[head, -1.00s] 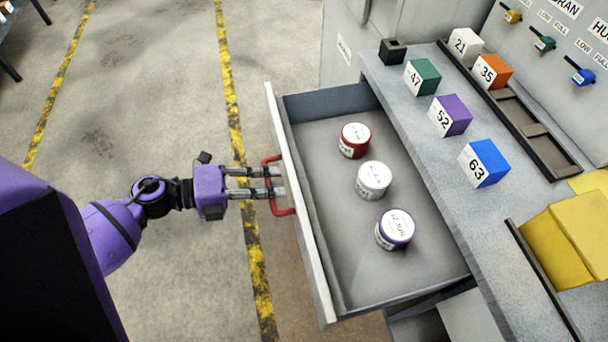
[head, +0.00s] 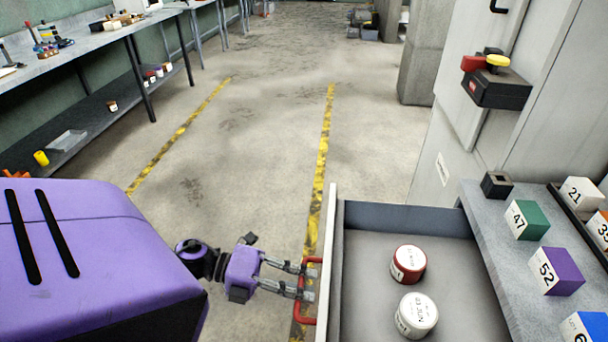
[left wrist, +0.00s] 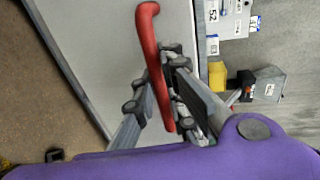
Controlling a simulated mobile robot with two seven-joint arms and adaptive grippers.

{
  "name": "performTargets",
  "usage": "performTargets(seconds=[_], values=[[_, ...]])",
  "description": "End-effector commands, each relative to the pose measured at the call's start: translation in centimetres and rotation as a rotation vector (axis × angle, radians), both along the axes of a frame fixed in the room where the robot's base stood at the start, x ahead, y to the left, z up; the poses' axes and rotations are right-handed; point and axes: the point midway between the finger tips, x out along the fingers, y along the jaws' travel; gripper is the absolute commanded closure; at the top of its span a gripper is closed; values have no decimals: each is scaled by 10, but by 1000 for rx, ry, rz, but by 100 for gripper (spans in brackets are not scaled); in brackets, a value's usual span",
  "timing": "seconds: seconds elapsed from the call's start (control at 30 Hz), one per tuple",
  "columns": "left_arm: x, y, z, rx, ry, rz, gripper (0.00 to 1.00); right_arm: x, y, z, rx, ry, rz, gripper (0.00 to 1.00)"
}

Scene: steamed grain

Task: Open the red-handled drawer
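The drawer (head: 328,235) with the red handle (head: 305,320) stands pulled out from the bench. In the left wrist view the red handle (left wrist: 150,35) passes between the spread fingers (left wrist: 157,82), closer to the right one. Whether a finger touches it is unclear. My right gripper is out of view.
Numbered blocks, including green (head: 527,220) and purple (head: 556,271), stand on the bench top (head: 490,225) at right. A black box with red and yellow buttons (head: 496,88) is on the cabinet. Open floor with yellow lines (head: 322,160) lies left of the drawer.

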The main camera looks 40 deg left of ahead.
Motion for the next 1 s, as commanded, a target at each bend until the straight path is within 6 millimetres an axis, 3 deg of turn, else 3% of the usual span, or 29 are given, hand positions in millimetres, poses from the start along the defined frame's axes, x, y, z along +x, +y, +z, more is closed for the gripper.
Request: performTargets(seconds=[0.13, 0.53, 1.0], values=[[0, 0, 0, 0, -1, 0, 71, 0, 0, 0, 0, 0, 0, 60], [-4, 7, 1, 2, 1, 1, 71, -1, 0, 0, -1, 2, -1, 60], [-57, 78, 20, 1, 2, 2, 71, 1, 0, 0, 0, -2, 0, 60]])
